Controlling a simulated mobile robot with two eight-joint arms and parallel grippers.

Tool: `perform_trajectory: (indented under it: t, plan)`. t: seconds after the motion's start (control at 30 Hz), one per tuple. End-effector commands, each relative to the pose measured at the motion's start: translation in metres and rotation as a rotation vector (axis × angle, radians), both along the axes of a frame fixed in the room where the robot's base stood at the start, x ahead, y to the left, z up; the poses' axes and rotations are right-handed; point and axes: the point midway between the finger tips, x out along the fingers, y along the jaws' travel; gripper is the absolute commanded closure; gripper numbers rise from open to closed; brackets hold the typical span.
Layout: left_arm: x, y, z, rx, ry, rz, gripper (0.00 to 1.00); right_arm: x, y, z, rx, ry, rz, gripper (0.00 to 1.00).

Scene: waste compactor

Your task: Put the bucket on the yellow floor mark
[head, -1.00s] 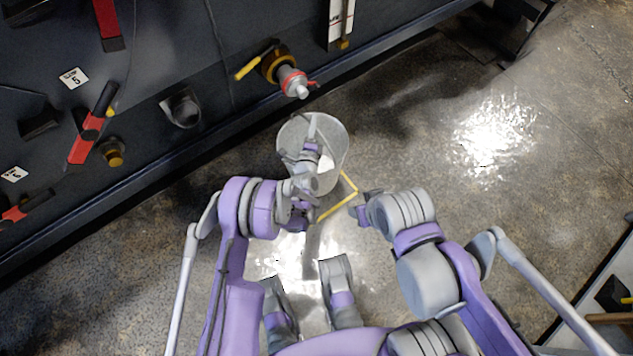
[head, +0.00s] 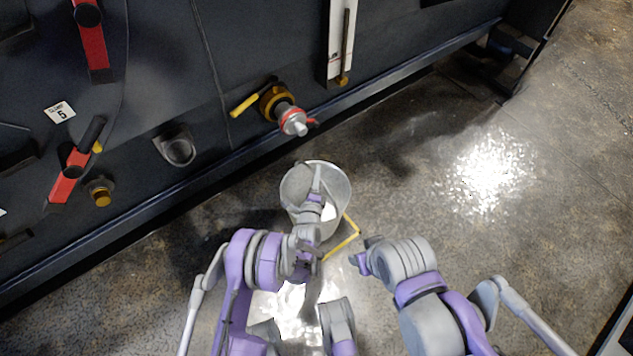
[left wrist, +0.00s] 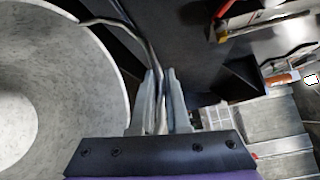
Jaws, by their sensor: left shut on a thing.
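The bucket (head: 341,192) is a pale grey pail with an open top, below the machine's valve in the head view. Its pale inside fills the left of the left wrist view (left wrist: 95,80). My left gripper (head: 316,183) is over the bucket and shut on its thin curved handle (left wrist: 117,24). The yellow floor mark (head: 344,243) shows as a corner of lines just right of and below the bucket. The rest of the mark is hidden by the bucket and my left arm. I cannot tell whether the bucket touches the floor. My right gripper (head: 362,260) is right of the mark, holding nothing visible.
A dark machine wall (head: 170,60) runs along the upper left. A valve with a yellow lever (head: 250,104) and a grey outlet (head: 293,122) sticks out just above the bucket. The concrete floor (head: 440,130) to the right is clear, with bright reflections.

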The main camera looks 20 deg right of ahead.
Motion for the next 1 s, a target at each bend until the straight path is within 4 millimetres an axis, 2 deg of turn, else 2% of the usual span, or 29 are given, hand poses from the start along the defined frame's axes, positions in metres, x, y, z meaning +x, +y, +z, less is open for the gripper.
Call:
perform_trajectory:
  t: [0.23,0.6,0.63,0.77,0.8,1.0]
  plan:
    - [0.001,0.000,-0.030,0.000,-0.002,0.000,1.00,0.002,0.000,-0.008,0.000,-0.001,0.000,0.50]
    - [0.000,0.000,-0.034,0.000,-0.002,0.000,1.00,0.001,0.000,-0.007,0.000,-0.001,0.000,0.50]
    - [0.000,0.000,-0.035,0.000,0.000,0.000,0.83,0.001,0.000,-0.007,0.000,-0.001,0.000,0.50]
    - [0.000,0.000,-0.035,0.000,0.000,0.000,0.59,0.001,0.000,-0.007,0.000,-0.001,0.000,0.50]
    - [0.000,0.000,-0.035,0.000,0.000,0.000,0.56,0.002,0.000,-0.007,0.000,-0.001,0.000,0.50]
    - [0.000,0.000,-0.034,0.000,0.000,0.000,0.56,0.001,0.000,-0.007,0.000,-0.001,0.000,0.50]
